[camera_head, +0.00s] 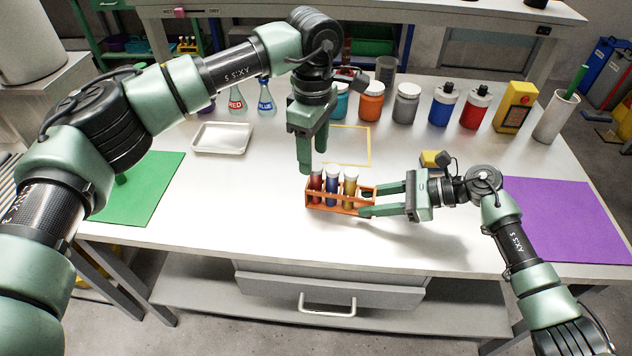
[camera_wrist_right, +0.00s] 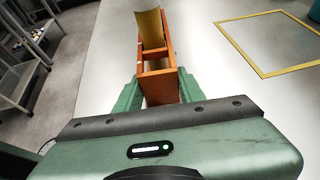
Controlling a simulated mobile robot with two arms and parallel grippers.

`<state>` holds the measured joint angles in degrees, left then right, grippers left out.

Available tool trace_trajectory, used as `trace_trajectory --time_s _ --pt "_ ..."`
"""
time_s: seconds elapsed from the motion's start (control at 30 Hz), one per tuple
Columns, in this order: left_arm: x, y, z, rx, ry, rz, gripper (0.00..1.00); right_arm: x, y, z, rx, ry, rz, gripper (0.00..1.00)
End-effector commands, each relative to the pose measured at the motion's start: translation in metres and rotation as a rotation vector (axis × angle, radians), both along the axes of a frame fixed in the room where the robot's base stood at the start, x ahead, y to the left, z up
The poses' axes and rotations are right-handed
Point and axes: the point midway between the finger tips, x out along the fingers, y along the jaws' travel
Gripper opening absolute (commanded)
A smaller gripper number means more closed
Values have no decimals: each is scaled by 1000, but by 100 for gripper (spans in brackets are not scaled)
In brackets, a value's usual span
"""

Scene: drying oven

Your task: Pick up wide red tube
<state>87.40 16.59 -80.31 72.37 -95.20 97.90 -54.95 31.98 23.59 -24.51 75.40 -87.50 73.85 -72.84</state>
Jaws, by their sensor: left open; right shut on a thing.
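An orange tube rack (camera_head: 345,210) stands on the white table and holds a red tube (camera_head: 316,188), a blue tube (camera_head: 332,188) and a yellow tube (camera_head: 350,188). They have pale caps. The red tube is at the left end. My left gripper (camera_head: 312,160) is open and points down, its fingers just above and behind the red tube's top. My right gripper (camera_head: 370,201) is shut on the rack's right end. In the right wrist view, the fingers sit on both sides of the rack (camera_wrist_right: 161,84), with the yellow tube (camera_wrist_right: 150,28) in it; the red tube is not visible there.
A white tray (camera_head: 221,138) lies at the left, beyond a green mat (camera_head: 145,185). A purple mat (camera_head: 570,215) lies at the right. Flasks and several capped bottles line the back. A yellow outlined square (camera_head: 369,147) is behind the rack.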

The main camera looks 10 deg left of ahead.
Motion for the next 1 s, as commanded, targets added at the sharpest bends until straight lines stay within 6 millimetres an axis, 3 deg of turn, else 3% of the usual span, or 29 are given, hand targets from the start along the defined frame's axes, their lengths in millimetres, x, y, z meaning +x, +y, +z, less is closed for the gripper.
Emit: trace_trajectory --time_s 0.17,0.43,0.67,0.87,1.0 --pt "1 -2 -12 -2 2 0 53 0 0 0 -1 0 0 16" --pt "4 -4 -50 -2 2 1 53 0 0 0 0 0 0 16" --pt "4 -3 -53 -2 0 1 53 0 0 0 -1 0 0 16" --pt "4 -3 -53 -2 0 1 3 0 0 0 0 0 0 16" --pt "4 -3 -53 -2 0 1 0 0 0 0 0 0 0 16"
